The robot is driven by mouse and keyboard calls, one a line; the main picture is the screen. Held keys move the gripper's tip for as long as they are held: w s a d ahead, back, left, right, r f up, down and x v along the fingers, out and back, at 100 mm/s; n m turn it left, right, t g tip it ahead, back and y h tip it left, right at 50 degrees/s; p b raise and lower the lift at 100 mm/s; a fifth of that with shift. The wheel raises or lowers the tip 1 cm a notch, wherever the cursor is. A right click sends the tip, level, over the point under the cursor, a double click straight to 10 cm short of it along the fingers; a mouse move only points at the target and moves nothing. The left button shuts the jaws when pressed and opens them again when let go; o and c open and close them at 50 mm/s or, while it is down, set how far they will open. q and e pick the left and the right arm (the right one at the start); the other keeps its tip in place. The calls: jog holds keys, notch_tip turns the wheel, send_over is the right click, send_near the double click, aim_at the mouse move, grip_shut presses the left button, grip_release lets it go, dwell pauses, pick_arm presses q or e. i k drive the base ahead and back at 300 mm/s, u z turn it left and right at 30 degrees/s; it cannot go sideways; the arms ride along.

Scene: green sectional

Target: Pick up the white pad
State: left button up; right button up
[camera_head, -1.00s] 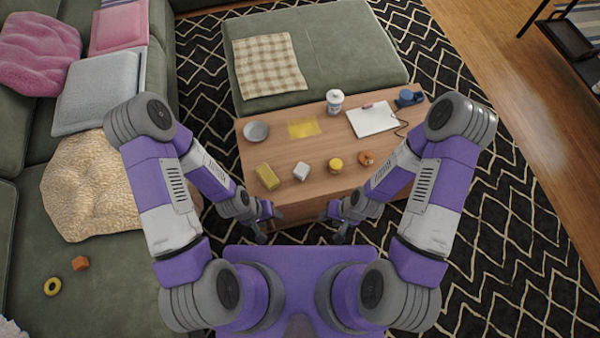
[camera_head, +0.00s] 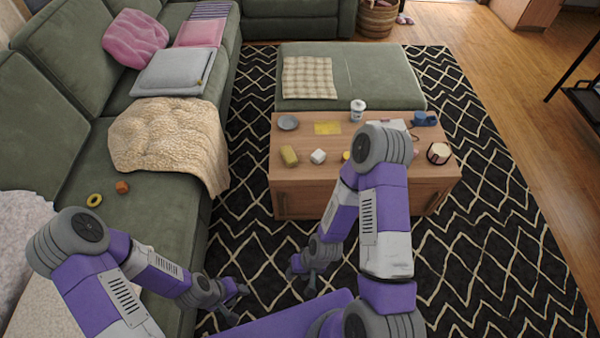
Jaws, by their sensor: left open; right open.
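The white pad (camera_head: 397,124) lies flat on the wooden coffee table (camera_head: 350,191) near its far right part. My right arm hides part of it in the head view. My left gripper (camera_head: 236,303) is open and empty, low over the rug beside the sofa. My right gripper (camera_head: 301,283) is open and empty over the rug in front of the table. Both grippers are well apart from the pad.
The table also holds a grey bowl (camera_head: 288,123), a yellow sheet (camera_head: 327,128), a yellow block (camera_head: 289,156), a white cube (camera_head: 318,156), a lidded cup (camera_head: 357,110), a blue item (camera_head: 424,118) and a round striped item (camera_head: 438,153). The sofa (camera_head: 170,215) bounds the left; rug is clear right.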

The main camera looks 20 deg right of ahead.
aim_at(319, 156)
jog(key=z, duration=0.7)
jog(key=i, duration=0.65)
jog(key=z, duration=0.9)
jog(key=i, duration=0.7)
jog(key=z, duration=0.05)
